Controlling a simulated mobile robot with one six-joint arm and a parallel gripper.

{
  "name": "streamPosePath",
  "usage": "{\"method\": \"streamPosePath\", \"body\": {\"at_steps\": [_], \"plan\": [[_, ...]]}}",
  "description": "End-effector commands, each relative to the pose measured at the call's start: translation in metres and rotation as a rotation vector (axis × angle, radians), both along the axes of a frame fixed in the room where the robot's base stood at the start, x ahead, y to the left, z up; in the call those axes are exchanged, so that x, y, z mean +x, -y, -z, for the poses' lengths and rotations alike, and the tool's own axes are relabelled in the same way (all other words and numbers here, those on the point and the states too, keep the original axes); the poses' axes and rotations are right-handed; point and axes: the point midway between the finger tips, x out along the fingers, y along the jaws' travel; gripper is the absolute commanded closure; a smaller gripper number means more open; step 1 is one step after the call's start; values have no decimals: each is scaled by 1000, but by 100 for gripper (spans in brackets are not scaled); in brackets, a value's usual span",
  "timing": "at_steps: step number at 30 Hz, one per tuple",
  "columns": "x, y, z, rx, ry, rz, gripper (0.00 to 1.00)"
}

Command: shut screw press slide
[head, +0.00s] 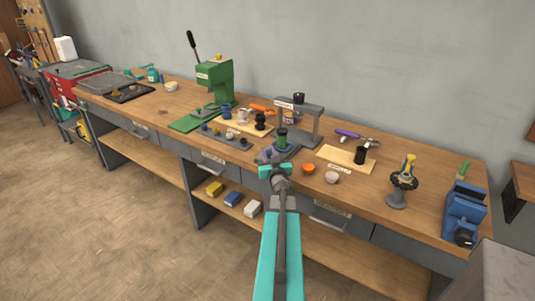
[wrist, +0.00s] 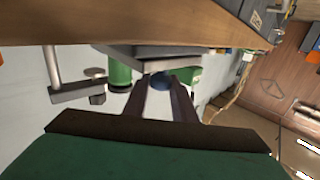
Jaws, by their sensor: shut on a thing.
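The grey screw press (head: 299,122) stands near the middle of the bench, with a black knob on top. Its grey slide (head: 270,154) sticks out toward the bench's front edge and bears a green cylinder (head: 282,138). My gripper (head: 276,168) is at the slide's front end. A green cylinder (wrist: 118,72) shows beside the fingers. My gripper hides part of the slide's front in the head view.
A green press (head: 215,83) stands to the left, with a grey strip (head: 218,137) of small parts before it. An orange bowl (head: 309,168) and a white bowl (head: 331,178) lie close right. A wooden board (head: 335,155) and a blue vise (head: 464,212) are farther right.

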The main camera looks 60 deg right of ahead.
Motion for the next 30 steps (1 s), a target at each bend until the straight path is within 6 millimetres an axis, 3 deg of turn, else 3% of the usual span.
{"method": "streamPosePath", "body": {"at_steps": [13, 26, 27, 30], "plan": [[1, 34, -2, 1, 1, 0, 100], [0, 38, 0, 1, 1, 0, 100], [0, 38, 0, 1, 1, 0, 71], [0, 38, 0, 1, 1, 0, 57]]}}
